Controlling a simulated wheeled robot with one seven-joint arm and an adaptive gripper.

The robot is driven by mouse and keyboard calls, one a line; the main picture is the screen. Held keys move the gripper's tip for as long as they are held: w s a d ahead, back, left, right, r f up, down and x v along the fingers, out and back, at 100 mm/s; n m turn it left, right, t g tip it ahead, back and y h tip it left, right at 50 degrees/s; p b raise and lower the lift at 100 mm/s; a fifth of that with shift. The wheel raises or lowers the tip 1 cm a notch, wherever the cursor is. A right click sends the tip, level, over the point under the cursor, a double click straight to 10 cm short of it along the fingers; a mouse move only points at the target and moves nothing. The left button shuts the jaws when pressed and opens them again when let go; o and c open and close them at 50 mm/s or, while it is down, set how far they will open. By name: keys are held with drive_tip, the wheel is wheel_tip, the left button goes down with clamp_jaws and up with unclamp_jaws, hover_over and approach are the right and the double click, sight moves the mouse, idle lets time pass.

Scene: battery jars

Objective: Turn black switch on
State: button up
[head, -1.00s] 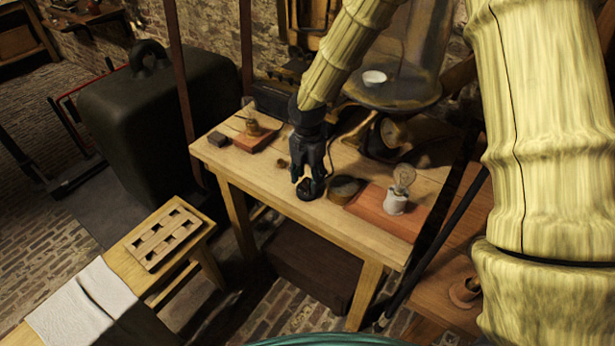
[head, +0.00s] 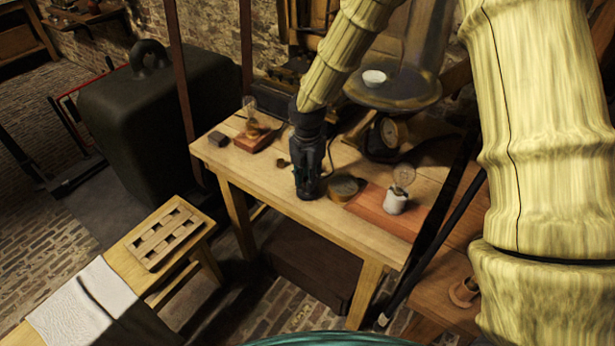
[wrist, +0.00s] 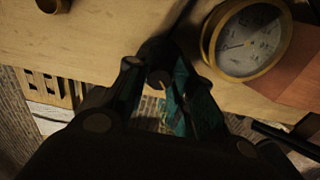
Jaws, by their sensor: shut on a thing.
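The black switch (wrist: 158,78) stands near the front edge of the wooden table (head: 235,165). In the wrist view its dark knob lies between my fingers, in shadow. My gripper (head: 307,192) points straight down over the switch in the head view and hides most of it. The fingers are closed in around the knob and also show in the wrist view (wrist: 165,92). The angle of the knob cannot be told.
A round dial gauge (head: 343,187) lies just right of my gripper. A bulb in a white holder (head: 396,201) stands on a reddish board farther right. A bulb on a small wooden base (head: 253,142) stands at the back left, beside a dark block (head: 218,139).

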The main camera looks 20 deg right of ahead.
drive_tip(key=m+p, duration=0.2)
drive_tip(key=m, duration=0.2)
drive_tip(key=shift+r, duration=0.1)
clamp_jaws()
drive_tip(key=m+p, duration=0.1)
drive_tip(key=m, duration=0.3)
drive_tip(key=shift+m+p, duration=0.3)
drive_tip(key=shift+m, duration=0.1)
drive_tip(key=m+p, duration=0.1)
drive_tip(key=m, duration=0.3)
drive_tip(key=shift+m, duration=2.3)
drive_tip(key=shift+p, duration=0.3)
drive_tip(key=o, duration=1)
unclamp_jaws()
drive_tip(key=shift+o, duration=0.2)
wheel_tip(320, 180, up, 12)
